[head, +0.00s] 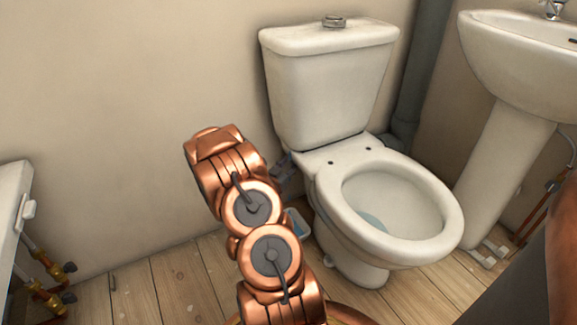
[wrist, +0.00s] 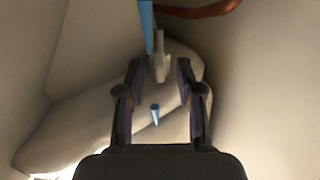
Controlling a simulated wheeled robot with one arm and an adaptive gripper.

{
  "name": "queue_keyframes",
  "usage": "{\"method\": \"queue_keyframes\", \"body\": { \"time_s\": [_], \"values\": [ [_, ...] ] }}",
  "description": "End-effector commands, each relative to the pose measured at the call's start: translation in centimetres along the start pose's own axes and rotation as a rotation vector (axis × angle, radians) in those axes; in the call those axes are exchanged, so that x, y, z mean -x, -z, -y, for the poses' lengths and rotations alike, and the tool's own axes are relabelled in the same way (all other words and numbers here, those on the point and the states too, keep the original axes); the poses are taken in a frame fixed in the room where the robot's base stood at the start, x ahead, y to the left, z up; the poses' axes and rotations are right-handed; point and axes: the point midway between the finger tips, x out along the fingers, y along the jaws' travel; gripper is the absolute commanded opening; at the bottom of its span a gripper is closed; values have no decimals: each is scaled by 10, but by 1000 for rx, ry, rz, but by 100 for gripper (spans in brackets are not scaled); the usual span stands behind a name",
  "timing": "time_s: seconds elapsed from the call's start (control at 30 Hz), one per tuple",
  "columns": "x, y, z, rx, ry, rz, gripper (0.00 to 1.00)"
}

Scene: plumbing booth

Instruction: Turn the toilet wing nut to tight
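The white toilet (head: 330,90) stands against the wall, with its cistern above and its bowl to the front right. My gripper (head: 285,172) is beside the toilet's left side, under the cistern, partly hidden by my copper arm. In the wrist view my gripper (wrist: 159,70) is open, its two dark fingers apart. Ahead of the fingertips is a narrow pale piece (wrist: 160,62) below a blue strip (wrist: 147,22). A small blue peg (wrist: 155,113) shows between the fingers; I cannot tell its depth. I cannot make out which piece is the wing nut.
A copper-coloured pipe (wrist: 205,9) crosses the top of the wrist view. A blue and white item (head: 298,223) is on the floor by the toilet. A basin (head: 520,50) stands at right, and pipes with valves (head: 45,290) at left.

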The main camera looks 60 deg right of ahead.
Motion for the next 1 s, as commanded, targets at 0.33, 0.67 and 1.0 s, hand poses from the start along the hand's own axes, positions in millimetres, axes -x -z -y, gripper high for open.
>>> {"method": "queue_keyframes", "body": {
  "time_s": [0.33, 0.67, 1.0],
  "values": [
    [0, 0, 0, 0, 0, 0, 15],
    [0, 0, 0, 0, 0, 0, 0],
    [-1, 4, -7, 11, 63, 0, 0]
  ]
}}
